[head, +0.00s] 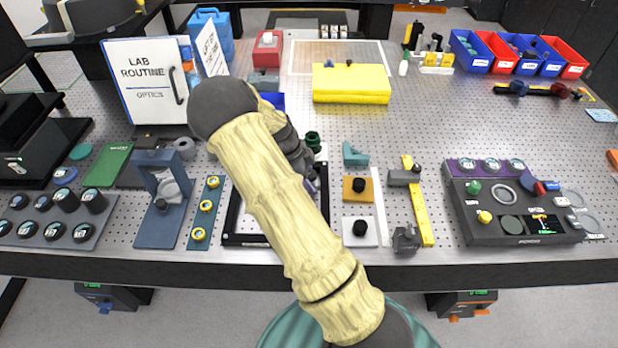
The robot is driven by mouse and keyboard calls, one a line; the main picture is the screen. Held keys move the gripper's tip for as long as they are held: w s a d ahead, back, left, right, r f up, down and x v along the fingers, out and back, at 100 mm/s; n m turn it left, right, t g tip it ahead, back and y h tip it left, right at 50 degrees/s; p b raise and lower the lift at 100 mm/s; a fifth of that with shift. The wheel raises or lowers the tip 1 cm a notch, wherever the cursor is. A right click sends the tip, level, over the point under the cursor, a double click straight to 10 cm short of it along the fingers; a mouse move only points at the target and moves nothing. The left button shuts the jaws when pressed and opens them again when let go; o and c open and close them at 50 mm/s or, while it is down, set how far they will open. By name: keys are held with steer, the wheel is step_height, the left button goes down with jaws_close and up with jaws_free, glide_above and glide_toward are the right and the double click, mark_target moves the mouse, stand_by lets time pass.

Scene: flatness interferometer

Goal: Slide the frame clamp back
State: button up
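A black square frame (232,225) lies on the perforated bench in the centre, and my arm covers much of it. I cannot tell for certain which part is the frame clamp. Right of the frame, a yellow bar (420,213) carries a grey block (403,178) near its far end. A darker grey clamp-like piece (406,239) stands beside its near end. My gripper is over or near the frame's right side, mostly hidden behind my forearm. Its fingers cannot be made out, nor whether it touches or holds anything.
Small mounts with black knobs (360,228) stand between the frame and the yellow bar. A blue-grey lens stand (158,215) and a plate with yellow rings (203,222) are left. A control console (510,225) is right. The bench behind the console is mostly clear.

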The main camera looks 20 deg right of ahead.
steer(key=shift+o, duration=0.2)
steer(key=b+v, duration=0.2)
steer(key=v, duration=1.5)
steer(key=shift+r, duration=0.2)
steer(key=shift+w, duration=0.1)
steer(key=s+a+f+n+t+y, duration=0.2)
steer(key=s+n, duration=0.8)
steer(key=n, duration=0.1)
steer(key=s+a+f+n+t+y, duration=0.1)
steer(key=s+a+n+t+y, duration=0.1)
steer(key=s+n, duration=0.9)
steer(key=shift+s+a+f+n, duration=0.2)
steer(key=shift+a+f+n, duration=0.2)
steer(key=shift+a+n, duration=0.1)
steer(key=shift+d, duration=0.1)
